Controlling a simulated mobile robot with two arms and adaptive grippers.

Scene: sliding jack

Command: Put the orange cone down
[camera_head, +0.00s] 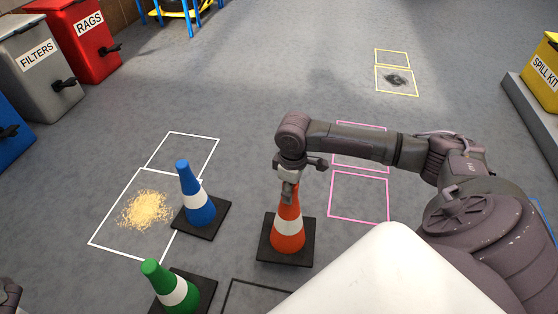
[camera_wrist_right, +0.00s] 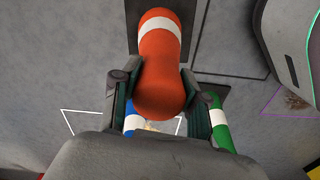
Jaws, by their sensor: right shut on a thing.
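The orange cone (camera_head: 288,236), with a white band and a black square base, stands upright in the middle of the head view. My right gripper (camera_head: 288,188) is above it and shut on its top. In the right wrist view the fingers (camera_wrist_right: 160,95) lie on both sides of the orange cone (camera_wrist_right: 158,70). Its base is at or close to the floor; I cannot tell whether it touches. My left gripper cannot be made out; only a dark arm part shows at the lower left corner.
A blue cone (camera_head: 196,200) stands by a white-outlined area with a yellow granule pile (camera_head: 146,209). A green cone (camera_head: 176,290) is at the lower left. Pink outlines (camera_head: 359,197) lie right of the orange cone, a black outline (camera_head: 229,296) below. A dark stain (camera_head: 396,80) lies farther back.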

